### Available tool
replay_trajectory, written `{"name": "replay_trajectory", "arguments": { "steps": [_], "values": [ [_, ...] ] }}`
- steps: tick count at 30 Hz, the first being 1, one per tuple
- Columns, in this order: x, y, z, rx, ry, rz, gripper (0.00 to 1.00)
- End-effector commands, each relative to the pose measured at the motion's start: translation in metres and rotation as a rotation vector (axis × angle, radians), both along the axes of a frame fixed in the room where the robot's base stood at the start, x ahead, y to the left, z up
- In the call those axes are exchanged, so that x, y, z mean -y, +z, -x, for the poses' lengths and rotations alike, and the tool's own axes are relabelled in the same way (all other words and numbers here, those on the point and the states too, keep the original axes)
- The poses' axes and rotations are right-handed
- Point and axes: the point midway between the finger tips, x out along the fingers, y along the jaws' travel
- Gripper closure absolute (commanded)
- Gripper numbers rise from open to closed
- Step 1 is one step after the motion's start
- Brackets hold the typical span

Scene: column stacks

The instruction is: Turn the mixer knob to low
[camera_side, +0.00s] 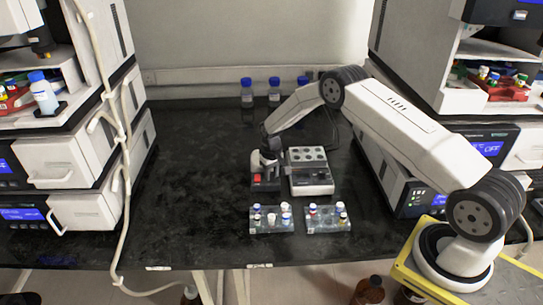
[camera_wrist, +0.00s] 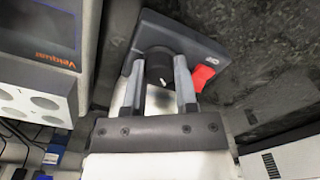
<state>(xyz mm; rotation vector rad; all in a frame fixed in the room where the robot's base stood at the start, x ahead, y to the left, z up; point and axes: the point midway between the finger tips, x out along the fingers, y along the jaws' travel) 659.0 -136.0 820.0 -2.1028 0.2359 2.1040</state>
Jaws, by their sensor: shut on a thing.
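The mixer (camera_side: 265,182) is a small dark box with a red switch, standing on the black bench near the middle in the side view. It also shows at the top of the wrist view (camera_wrist: 192,38), with its red switch (camera_wrist: 204,77) to the right of the knob. The round black knob (camera_wrist: 159,68) has a white pointer mark. My gripper (camera_wrist: 160,74) has its two grey fingers on either side of the knob and is shut on it. In the side view my gripper (camera_side: 262,160) comes down onto the mixer and hides the knob.
A grey heater block (camera_side: 310,178) stands right beside the mixer and shows at the left in the wrist view (camera_wrist: 35,85). Two vial racks (camera_side: 271,225) (camera_side: 327,224) stand in front. Blue-capped bottles (camera_side: 247,92) stand at the back. The bench's left part is clear.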

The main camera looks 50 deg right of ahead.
Motion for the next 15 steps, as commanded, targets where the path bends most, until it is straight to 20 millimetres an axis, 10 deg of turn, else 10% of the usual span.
{"name": "replay_trajectory", "arguments": {
  "steps": [15],
  "values": [
    [-0.0001, 0.0003, -0.0006, 0.003, 0.484, 0.000, 1.00]
  ]
}}
